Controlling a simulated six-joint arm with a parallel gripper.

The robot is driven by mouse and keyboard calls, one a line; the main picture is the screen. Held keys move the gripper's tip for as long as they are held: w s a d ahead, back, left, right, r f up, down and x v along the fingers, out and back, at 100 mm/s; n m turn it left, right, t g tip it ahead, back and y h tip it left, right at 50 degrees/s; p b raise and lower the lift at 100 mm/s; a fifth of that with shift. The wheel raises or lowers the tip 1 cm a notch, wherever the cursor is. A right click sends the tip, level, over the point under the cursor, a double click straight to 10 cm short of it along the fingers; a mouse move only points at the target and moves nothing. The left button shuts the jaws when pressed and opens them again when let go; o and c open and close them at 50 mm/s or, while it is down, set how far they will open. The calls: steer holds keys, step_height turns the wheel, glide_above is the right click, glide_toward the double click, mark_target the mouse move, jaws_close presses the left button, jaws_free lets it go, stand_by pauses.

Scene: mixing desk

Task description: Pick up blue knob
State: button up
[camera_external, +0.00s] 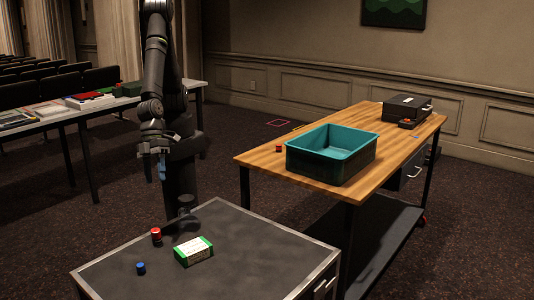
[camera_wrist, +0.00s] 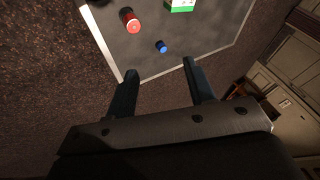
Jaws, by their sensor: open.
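The blue knob (camera_external: 141,268) is a small dark blue cylinder standing on the grey-topped table (camera_external: 240,262), near its left front edge. It also shows in the wrist view (camera_wrist: 161,46), above and between my fingers in the picture. My gripper (camera_external: 160,168) is above the back of this table, well apart from the knob. In the wrist view my gripper (camera_wrist: 160,82) has its two fingers spread wide with nothing between them.
A red cylinder (camera_external: 156,234) stands behind the knob, and a green and white box (camera_external: 194,251) lies to its right. A wooden table (camera_external: 265,160) at the right carries a teal bin (camera_external: 333,172) and a black case (camera_external: 407,107). The grey table's right side is clear.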

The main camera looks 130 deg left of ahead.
step_height(320, 180, down, 11)
steer(key=s+d+m+t+y, duration=0.15)
steer(key=m+y, duration=0.35)
steer(key=m, duration=0.6)
steer(key=s+d+f+m+t+h, duration=0.1)
steer(key=d+m+t, duration=0.1)
steer(key=d+m, duration=0.1)
steer(key=s+d+f+m+t+h, duration=0.1)
steer(key=d+m+t+h, duration=0.1)
steer(key=d+m, duration=0.2)
steer(key=s+d+f+m+t+h, duration=0.1)
steer(key=d+f+m+t+h, duration=0.1)
steer(key=m, duration=0.3)
steer(key=shift+s+d, duration=0.1)
steer(key=shift+d, duration=0.65)
steer(key=shift+d+f+m+t, duration=0.15)
steer(key=shift+d+m+t, duration=0.1)
steer(key=shift+m, duration=0.15)
glide_toward(140, 265)
steer(key=x, duration=0.4)
steer(key=shift+d+f, duration=0.35)
steer(key=shift+f, duration=0.1)
steer(key=shift+h, duration=0.3)
steer(key=shift+a+x, duration=0.2)
steer(key=shift+x, duration=1.25)
steer(key=shift+a+x, duration=0.25)
steer(key=shift+x, duration=1.2)
steer(key=shift+r, duration=0.1)
steer(key=c, duration=1)
